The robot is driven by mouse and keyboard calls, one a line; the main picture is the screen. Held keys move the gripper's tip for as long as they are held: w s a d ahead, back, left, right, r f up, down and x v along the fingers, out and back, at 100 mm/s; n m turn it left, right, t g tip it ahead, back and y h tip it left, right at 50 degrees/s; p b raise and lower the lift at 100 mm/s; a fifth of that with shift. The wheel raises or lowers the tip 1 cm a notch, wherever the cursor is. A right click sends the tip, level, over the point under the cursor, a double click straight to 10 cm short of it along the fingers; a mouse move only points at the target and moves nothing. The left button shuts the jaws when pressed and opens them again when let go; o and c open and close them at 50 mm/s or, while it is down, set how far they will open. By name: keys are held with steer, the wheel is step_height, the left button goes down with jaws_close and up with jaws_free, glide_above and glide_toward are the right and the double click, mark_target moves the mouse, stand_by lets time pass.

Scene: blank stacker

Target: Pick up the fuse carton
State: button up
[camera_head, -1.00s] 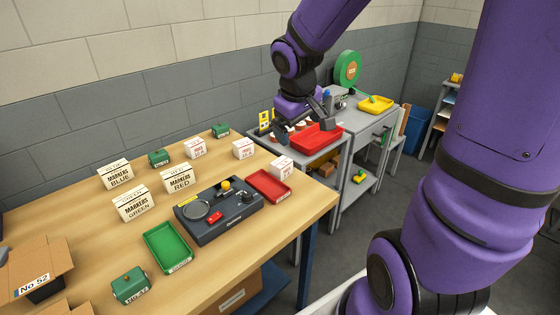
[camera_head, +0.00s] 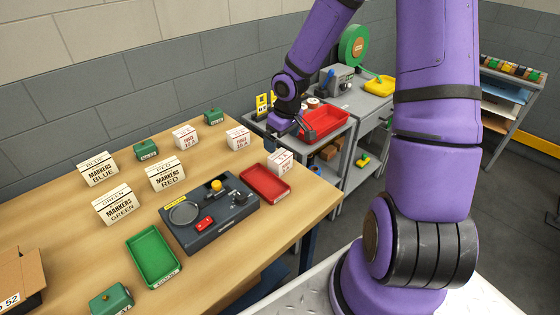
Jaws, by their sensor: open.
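Several white cartons with red lettering are on the wooden workbench (camera_head: 325,190). One small carton (camera_head: 280,162) stands at the bench's right end, behind the red tray (camera_head: 266,184). Two similar cartons, one in the middle (camera_head: 238,138) and one farther left (camera_head: 185,137), stand farther back. The lettering is too small to read surely, so I cannot tell which is meant. My gripper (camera_head: 287,139) is open and points down, just above and behind the right-hand carton in the picture. Nothing shows between its fingers, and I cannot tell its exact height.
A dark fixture (camera_head: 210,232) with knobs, a green tray (camera_head: 153,255) and marker cartons (camera_head: 165,174) occupy the bench. Green boxes (camera_head: 147,150) stand behind. A grey cart (camera_head: 345,128) with a red bin (camera_head: 324,122) stands beyond the bench's right end.

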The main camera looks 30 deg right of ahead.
mark_target(280, 155)
steer(key=shift+w+d+f, duration=0.1)
steer(key=shift+w+f, duration=0.1)
steer(key=shift+f, duration=1.25)
steer(key=shift+w+a+f, duration=0.1)
steer(key=shift+w+f, duration=0.15)
steer(key=shift+f, duration=1.2)
steer(key=shift+w+d+f, duration=0.1)
steer(key=shift+w+f, duration=0.1)
steer(key=shift+f, duration=1.25)
steer(key=c, duration=1)
